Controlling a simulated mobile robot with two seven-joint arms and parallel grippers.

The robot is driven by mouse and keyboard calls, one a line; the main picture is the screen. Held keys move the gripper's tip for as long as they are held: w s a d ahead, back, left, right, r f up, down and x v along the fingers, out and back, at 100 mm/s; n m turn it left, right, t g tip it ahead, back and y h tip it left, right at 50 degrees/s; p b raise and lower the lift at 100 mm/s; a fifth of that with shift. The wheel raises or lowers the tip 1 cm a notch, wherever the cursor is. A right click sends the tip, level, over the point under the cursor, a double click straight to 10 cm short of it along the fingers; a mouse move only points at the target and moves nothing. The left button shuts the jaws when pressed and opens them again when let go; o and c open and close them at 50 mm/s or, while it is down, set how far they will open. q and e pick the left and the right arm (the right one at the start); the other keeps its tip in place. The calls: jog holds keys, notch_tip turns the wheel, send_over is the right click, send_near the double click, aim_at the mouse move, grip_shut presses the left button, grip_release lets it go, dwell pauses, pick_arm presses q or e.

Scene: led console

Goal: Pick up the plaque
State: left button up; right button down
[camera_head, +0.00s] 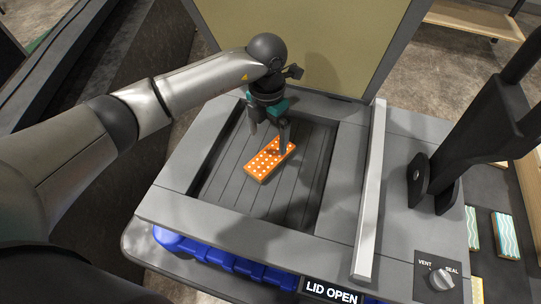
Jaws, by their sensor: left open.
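The plaque, orange with white dots (262,165), lies flat on the dark slatted floor of a recessed compartment (218,188) in the grey console. My left gripper (270,140) comes in from above, with its jaws open. One finger is over the far right part of the plaque and hides a bit of it; the other is to the left, beyond the plaque's far edge. I cannot tell whether a finger touches it. My right gripper is not in view.
The console's lid (310,40) stands open behind the compartment. A silver bar (370,190) runs along its right side. A sign reads LID OPEN (331,292), near a VENT/SEAL knob (441,279). Wavy-patterned plaques (506,235) lie at the far right. Blue bins (220,258) sit at the front.

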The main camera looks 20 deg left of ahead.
aim_at(271, 156)
pick_arm(q)
jog(key=f, duration=0.6)
jog(key=shift+d+f, duration=0.25)
jog(key=shift+d, duration=0.1)
jog(key=shift+f, duration=0.2)
jog(key=shift+c, duration=0.4)
